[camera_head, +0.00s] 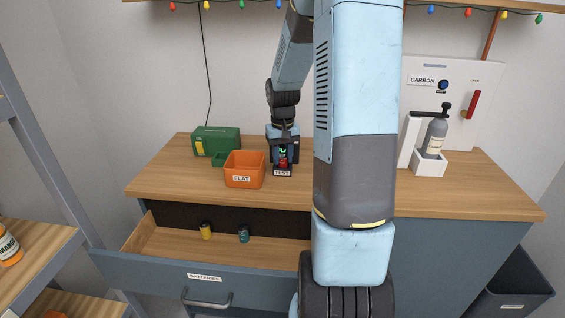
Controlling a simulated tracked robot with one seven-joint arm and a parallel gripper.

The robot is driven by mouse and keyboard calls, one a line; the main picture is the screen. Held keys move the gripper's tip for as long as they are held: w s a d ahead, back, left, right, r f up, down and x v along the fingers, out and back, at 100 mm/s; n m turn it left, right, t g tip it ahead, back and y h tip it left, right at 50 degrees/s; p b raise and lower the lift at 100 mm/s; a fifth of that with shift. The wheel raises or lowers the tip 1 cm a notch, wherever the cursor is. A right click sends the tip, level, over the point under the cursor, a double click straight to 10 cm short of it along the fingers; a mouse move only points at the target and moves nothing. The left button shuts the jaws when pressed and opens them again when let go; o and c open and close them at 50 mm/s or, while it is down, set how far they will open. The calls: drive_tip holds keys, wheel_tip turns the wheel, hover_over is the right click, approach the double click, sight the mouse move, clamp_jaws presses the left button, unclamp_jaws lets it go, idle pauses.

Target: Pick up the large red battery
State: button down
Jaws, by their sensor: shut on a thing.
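The red battery (282,161) is small in view at the dark tester labelled TEST (282,173) on the wooden counter. My gripper (283,148) reaches down from above and is shut on the red battery. A green spot shows just above the red. Whether the battery still touches the tester cannot be told. A yellow battery (206,231) and a teal battery (243,235) stand in the open drawer (170,240), apart from my gripper. My arm hides part of the counter and the drawer's right end.
An orange bin labelled FLAT (244,180) stands just left of the tester, with a green box (215,140) behind it. A grey bottle (435,135) on a white stand (430,164) is at the counter's right. The drawer juts out in front. A shelf (35,260) stands left.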

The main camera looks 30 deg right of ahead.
sight(283, 156)
drive_tip(key=shift+r, duration=0.25)
drive_tip(key=r, duration=0.3)
drive_tip(key=shift+s+a+r, duration=0.1)
drive_tip(key=shift+s+r, duration=0.1)
drive_tip(key=shift+s, duration=0.1)
drive_tip(key=s+a+r, duration=0.3)
drive_tip(key=s+r, duration=0.6)
drive_tip(key=s, duration=0.4)
drive_tip(key=shift+a, duration=0.2)
drive_tip(key=shift+w, duration=0.1)
